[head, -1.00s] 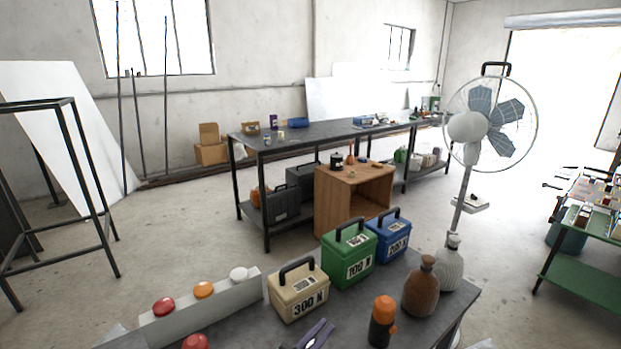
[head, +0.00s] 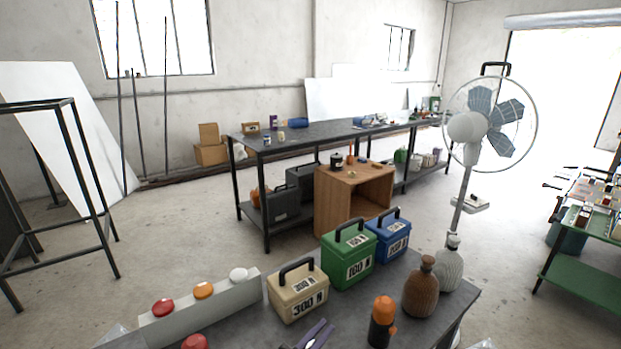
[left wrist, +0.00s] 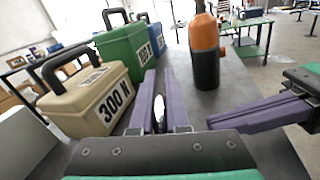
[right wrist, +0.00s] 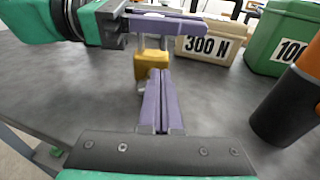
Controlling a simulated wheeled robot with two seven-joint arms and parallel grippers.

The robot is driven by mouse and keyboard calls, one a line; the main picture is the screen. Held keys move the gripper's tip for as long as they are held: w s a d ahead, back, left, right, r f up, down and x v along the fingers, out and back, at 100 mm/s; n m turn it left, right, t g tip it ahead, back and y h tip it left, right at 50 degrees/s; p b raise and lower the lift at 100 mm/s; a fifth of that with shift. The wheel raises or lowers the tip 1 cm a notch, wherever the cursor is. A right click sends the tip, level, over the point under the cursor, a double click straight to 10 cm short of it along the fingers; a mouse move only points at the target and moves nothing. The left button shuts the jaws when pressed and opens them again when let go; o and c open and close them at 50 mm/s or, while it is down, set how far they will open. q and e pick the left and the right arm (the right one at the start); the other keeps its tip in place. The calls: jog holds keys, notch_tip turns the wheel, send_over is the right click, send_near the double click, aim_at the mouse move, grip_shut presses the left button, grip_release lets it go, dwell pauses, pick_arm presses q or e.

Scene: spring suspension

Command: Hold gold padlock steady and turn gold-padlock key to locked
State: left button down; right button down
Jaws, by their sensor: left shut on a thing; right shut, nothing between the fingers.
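The gold padlock (right wrist: 151,62) shows in the right wrist view, below the purple fingers of my left gripper (right wrist: 190,24), with grey bars beside it. My left gripper (left wrist: 159,76) is shut on the padlock; only a pale metal part shows between its fingers in the left wrist view. My right gripper (right wrist: 158,74) is shut and empty, its fingertips just in front of the padlock. It enters from the right in the left wrist view (left wrist: 215,122). In the head view my left gripper (head: 315,336) shows at the bottom edge. I cannot make out the key.
On the grey bench (head: 350,320) stand a beige 300 N box (head: 297,290), a green box (head: 348,253), a blue box (head: 390,236), an orange-capped bottle (head: 382,322) and a brown bottle (head: 421,287). A button panel (head: 205,307) stands at left.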

jog(key=shift+s+a+f, duration=0.15)
jog(key=shift+a+f, duration=0.1)
jog(key=shift+f, duration=0.3)
dwell(0.8)
jog(key=shift+s+a, duration=0.1)
jog(key=shift+s, duration=0.1)
jog(key=shift+s+a, duration=0.4)
dwell(0.4)
jog(key=shift+s, duration=0.1)
jog(key=shift+s+r, duration=0.1)
jog(key=shift+r, duration=0.25)
jog(key=v, duration=0.3)
jog(key=f+v, duration=0.1)
jog(key=v, duration=0.1)
jog(key=shift+s+d+f, duration=0.15)
jog(key=shift+s+d, duration=0.2)
